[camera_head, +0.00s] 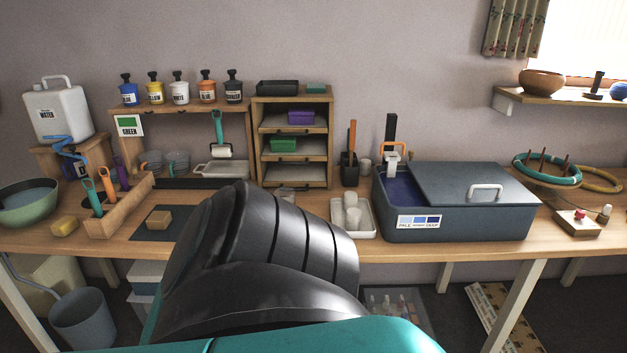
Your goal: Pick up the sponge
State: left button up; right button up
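A small yellow block that looks like the sponge (64,226) lies on the wooden table at the far left, near the front edge. It sits between the green bowl (28,203) and the wooden tool holder (112,207). Nothing touches it from above. A large black and teal link of my own arm fills the lower middle of the view and hides part of the table. No fingertips of either gripper show.
A tan block (157,219) rests on a dark mat (137,231). A white tray (368,230) holds white cylinders. A blue-grey bin (460,224) stands to the right. A bucket (83,322) is on the floor below the sponge. Tools stand upright in the holder beside it.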

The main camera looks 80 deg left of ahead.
aim_at(67, 225)
jog(key=u, duration=4.05)
